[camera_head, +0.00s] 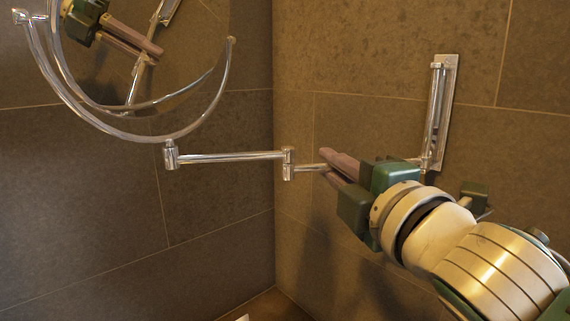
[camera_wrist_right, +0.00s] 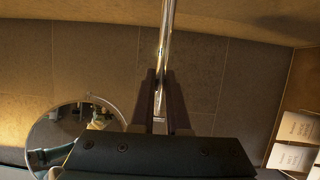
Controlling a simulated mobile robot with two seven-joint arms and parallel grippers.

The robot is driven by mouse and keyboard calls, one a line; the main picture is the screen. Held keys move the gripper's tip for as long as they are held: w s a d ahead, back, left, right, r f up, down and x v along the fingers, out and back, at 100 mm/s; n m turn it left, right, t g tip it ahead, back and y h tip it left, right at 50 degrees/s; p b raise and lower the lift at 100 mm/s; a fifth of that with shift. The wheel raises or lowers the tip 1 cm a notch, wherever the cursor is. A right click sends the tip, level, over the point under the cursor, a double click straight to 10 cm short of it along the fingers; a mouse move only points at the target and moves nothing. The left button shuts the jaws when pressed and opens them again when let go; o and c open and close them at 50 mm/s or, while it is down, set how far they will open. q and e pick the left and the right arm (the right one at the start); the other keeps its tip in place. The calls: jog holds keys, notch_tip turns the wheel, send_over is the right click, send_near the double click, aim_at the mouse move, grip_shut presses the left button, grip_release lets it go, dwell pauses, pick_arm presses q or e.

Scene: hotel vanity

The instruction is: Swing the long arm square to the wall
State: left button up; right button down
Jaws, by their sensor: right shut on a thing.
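A chrome swing-arm mirror hangs from a wall bracket (camera_head: 441,110) on the right wall. The long arm (camera_head: 308,168) runs left from the bracket to an elbow joint (camera_head: 288,163), where a second chrome section (camera_head: 225,157) continues to the round mirror (camera_head: 185,85). My right gripper (camera_head: 335,170) is shut on the long arm between bracket and elbow, hiding part of it. In the right wrist view the long arm (camera_wrist_right: 167,40) passes between the fingers (camera_wrist_right: 160,105), and the mirror (camera_wrist_right: 75,122) shows at lower left. My left gripper is not in view.
Two tiled walls meet at a corner left of the elbow joint. The mirror's glass reflects a gripper and chrome parts. In the right wrist view, pale printed cards or labels (camera_wrist_right: 294,128) show at the right edge. The space below the arm looks clear.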

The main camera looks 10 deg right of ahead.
jog(key=s+n+y, duration=0.1)
jog(key=s+n+y+p, duration=0.1)
jog(key=y, duration=0.1)
jog(key=s+n+g+y+p, duration=0.1)
jog(key=shift+s+d+y, duration=0.25)
jog(key=shift+d+y, duration=0.05)
jog(key=shift+s+d+n+g+y, duration=0.2)
jog(key=shift+s+n+g+y, duration=0.45)
jog(key=shift+y, duration=0.35)
jog(key=shift+s+d+n+g+y, duration=0.2)
jog(key=shift+s+n+g+y, duration=0.25)
jog(key=shift+s+n+y, duration=0.15)
jog(key=shift+s+d+n+g+y, duration=0.2)
jog(key=shift+s+n+g+y, duration=0.25)
jog(key=shift+y, duration=0.15)
jog(key=c, duration=0.9)
grip_release()
